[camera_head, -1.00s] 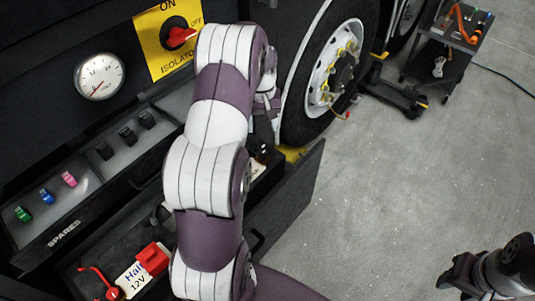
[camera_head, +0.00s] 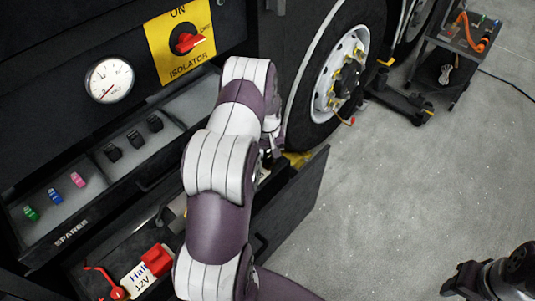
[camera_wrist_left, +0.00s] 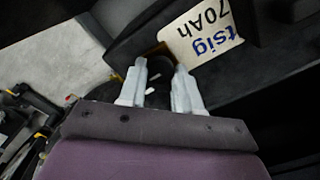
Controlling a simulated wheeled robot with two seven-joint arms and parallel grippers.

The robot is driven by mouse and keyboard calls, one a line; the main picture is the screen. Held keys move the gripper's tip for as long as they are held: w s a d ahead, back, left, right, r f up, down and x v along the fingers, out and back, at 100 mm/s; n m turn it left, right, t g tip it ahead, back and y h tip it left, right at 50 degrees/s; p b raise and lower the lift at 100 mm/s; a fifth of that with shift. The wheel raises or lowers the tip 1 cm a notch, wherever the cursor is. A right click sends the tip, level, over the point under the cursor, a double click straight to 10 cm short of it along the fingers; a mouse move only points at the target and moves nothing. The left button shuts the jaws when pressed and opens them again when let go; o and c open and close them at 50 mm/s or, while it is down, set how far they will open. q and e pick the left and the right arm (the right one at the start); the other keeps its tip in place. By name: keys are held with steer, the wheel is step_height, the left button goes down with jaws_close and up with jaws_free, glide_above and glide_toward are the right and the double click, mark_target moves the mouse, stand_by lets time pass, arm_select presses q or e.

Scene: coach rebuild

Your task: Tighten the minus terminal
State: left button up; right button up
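The battery sits in the open lower tray, with a label (camera_head: 140,278) and a red terminal cover (camera_head: 156,260) at its near end. Its far end is mostly behind my left arm in the head view. In the left wrist view, a label ending "tsig 70Ah" (camera_wrist_left: 203,30) lies just beyond my left gripper (camera_wrist_left: 160,68). Its two pale fingers are apart, with a dark part (camera_wrist_left: 155,78) behind or between them; I cannot tell if they touch it. The minus terminal is not clearly seen. My right gripper (camera_head: 457,281) is at the lower right, away from the battery.
Above the tray is a spares drawer (camera_head: 95,215) with coloured and black fuses. A gauge (camera_head: 109,80) and a red isolator switch (camera_head: 187,42) are on the dark panel. A wheel (camera_head: 335,80) and a tool cart (camera_head: 455,60) stand beyond.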

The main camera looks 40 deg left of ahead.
arm_select(q)
steer(key=c, duration=0.4)
steer(key=m, duration=0.8)
steer(key=shift+m, duration=0.3)
steer(key=m, duration=0.9)
steer(key=shift+r, duration=0.1)
steer(key=shift+m, duration=0.3)
